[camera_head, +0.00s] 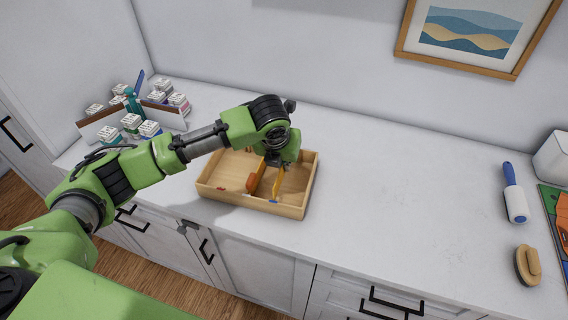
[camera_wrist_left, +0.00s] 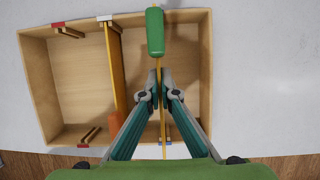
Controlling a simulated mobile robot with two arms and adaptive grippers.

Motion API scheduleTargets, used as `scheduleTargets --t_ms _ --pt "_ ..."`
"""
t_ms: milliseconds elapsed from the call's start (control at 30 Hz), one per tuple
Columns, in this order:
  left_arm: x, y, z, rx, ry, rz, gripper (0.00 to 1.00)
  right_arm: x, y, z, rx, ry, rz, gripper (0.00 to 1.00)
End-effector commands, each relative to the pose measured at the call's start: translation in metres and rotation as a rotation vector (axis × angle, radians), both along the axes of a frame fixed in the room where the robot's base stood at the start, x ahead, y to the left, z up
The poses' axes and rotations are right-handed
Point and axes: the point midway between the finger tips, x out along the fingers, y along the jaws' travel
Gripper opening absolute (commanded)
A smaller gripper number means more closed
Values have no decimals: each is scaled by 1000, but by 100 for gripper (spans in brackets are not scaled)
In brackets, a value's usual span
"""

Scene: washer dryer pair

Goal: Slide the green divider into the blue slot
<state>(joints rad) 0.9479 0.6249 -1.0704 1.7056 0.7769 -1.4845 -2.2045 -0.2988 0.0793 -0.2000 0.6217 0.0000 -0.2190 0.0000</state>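The light wooden tray (camera_head: 232,203) sits on the counter; its wall also shows in the wrist view (camera_wrist_left: 38,85). The green divider is a thin yellow panel (camera_head: 278,184) with a green handle (camera_wrist_left: 155,32). My left gripper (camera_wrist_left: 158,78) is over the tray's right half, its fingers closed on this panel. The blue slot mark (camera_head: 273,201) is on the tray's front wall, close to the panel's near end. I cannot tell whether the panel is seated in the slot. An orange-handled divider (camera_wrist_left: 115,70) stands to its left. My right gripper is not in view.
Red slot marks (camera_wrist_left: 57,24) are at the tray's left part. A caddy with several small bottles (camera_head: 131,122) stands at the back left. A lint roller (camera_head: 514,195) and a brush (camera_head: 527,265) lie far right. The counter between is clear.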

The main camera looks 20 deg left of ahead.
Motion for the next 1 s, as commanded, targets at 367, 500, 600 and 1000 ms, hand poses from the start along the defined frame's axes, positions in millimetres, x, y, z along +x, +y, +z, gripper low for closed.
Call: scheduleTargets --t_ms 367,500,600,1000 --pt "0 0 -18 0 1 0 0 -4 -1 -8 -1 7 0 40" --pt "0 0 -25 1 1 -1 0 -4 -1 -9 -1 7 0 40" --pt "0 0 -30 0 1 0 0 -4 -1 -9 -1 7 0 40" --pt "0 0 -40 0 0 1 0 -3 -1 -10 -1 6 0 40"
